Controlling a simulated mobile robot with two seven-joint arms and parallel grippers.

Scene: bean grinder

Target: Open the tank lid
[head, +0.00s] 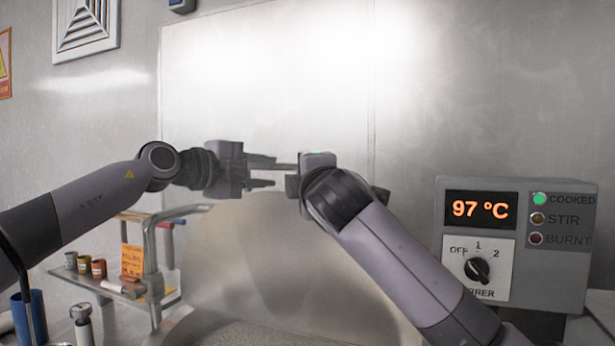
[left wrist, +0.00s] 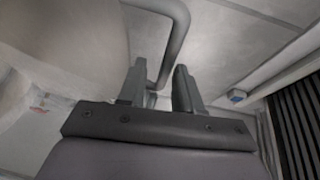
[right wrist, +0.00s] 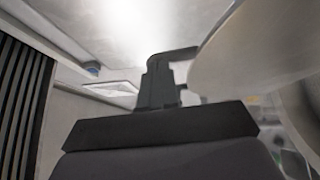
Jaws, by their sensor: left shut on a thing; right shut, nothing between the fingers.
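The tank lid (head: 320,265) is a big grey rounded plate in the middle of the head view, tilted up; its pale edge also shows in the right wrist view (right wrist: 235,60). My left gripper (head: 272,174) is at the lid's upper edge. In the left wrist view a bent grey handle bar (left wrist: 178,35) runs down between its fingers (left wrist: 158,90), and the gripper is shut on it. My right gripper (right wrist: 160,85) is shut and empty, close beside the lid and the left fingertips. In the head view its fingers are mostly hidden by its own wrist.
A control box (head: 515,240) with a 97 °C display and a knob stands at the right; its COOKED lamp is lit green. A bare metal wall (head: 250,90) stands behind.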

